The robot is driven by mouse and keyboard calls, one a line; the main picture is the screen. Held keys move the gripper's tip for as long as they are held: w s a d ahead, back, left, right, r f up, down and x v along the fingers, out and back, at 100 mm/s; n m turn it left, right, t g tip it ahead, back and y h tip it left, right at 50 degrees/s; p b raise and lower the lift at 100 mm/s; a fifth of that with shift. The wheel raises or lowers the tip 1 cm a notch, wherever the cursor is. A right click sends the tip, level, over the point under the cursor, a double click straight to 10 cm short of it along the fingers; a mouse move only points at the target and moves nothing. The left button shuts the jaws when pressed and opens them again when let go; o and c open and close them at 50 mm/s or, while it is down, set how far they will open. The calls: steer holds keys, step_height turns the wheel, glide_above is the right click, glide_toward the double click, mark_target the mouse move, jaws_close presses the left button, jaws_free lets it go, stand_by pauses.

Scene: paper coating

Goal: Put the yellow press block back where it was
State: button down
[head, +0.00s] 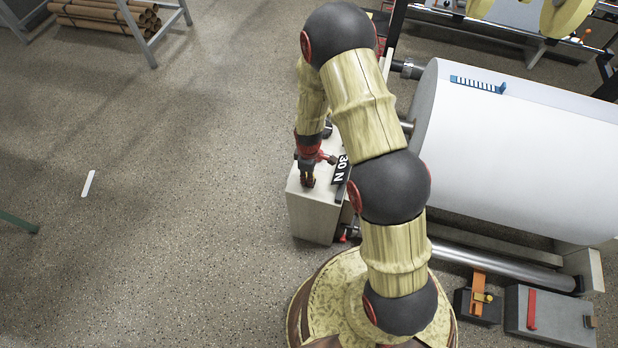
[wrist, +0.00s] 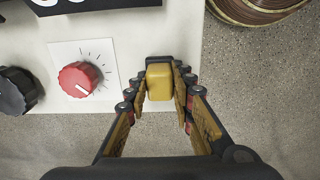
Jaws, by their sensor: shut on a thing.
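The yellow press block (wrist: 160,84) sits between the two fingers of my gripper (wrist: 160,78) in the wrist view, with a finger against each side. A black piece shows just beyond the block; whether the block rests on or in it I cannot tell. In the head view my gripper (head: 308,180) points down over the top of a pale control box (head: 312,215). The block itself cannot be made out there.
A red dial knob (wrist: 78,80) and a black knob (wrist: 17,91) lie left of my gripper on the box top. A 30 N display (head: 341,170) stands beside it. A large white paper roll (head: 520,150) fills the right. Open floor lies left.

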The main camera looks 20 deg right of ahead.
steer(key=shift+r, duration=0.15)
steer(key=c, duration=1.5)
jaws_free()
steer(key=shift+c, duration=0.2)
